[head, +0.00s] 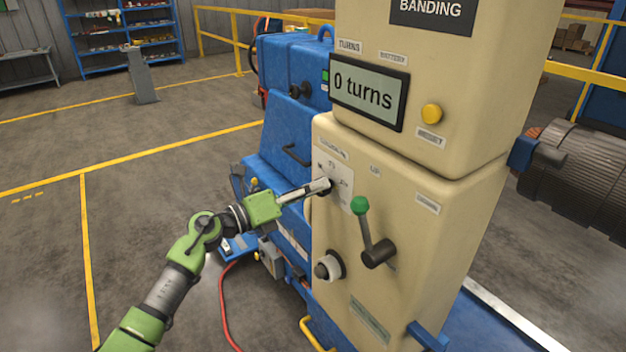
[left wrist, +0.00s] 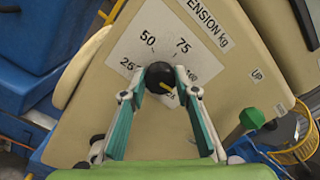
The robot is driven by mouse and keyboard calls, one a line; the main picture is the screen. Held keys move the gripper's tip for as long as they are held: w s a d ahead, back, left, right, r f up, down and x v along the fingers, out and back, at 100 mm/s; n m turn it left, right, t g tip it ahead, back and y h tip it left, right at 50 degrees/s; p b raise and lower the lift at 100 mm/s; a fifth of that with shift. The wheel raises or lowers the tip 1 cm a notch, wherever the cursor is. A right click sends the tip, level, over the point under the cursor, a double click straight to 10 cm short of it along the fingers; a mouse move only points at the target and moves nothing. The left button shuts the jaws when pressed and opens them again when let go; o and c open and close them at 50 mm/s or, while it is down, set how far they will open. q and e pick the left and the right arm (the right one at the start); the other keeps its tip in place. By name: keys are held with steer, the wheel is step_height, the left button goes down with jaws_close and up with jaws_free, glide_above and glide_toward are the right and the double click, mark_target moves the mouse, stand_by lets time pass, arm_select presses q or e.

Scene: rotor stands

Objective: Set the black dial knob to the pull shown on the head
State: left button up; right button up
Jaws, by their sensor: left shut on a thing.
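The black dial knob (head: 327,186) is on the beige front of the machine, on a white dial plate (head: 345,186). In the left wrist view the knob (left wrist: 160,75) shows a short yellow mark (left wrist: 165,86) on its lower right. The plate (left wrist: 128,50) reads 25, 50 and 75 around the knob; further figures at right and below are partly hidden by the fingers. "TENSION kg" is printed beside it. My left gripper (head: 322,186) is shut on the knob, a finger on each side. The display on the head (head: 368,95) reads "0 turns". My right gripper is not in view.
Below right of the dial is a lever with a green ball (head: 360,205). A black-and-white rotary switch (head: 328,266) sits under the dial. A yellow button (head: 432,113) is right of the display. A blue machine body (head: 285,130) stands behind at left. Floor at left is open.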

arm_select(q)
steer(key=shift+w+a+n+p, duration=0.1)
steer(key=shift+n+p, duration=1.4)
steer(key=shift+n, duration=0.8)
steer(key=o, duration=1.1)
steer(key=shift+f, duration=0.1)
steer(key=v, duration=1.2)
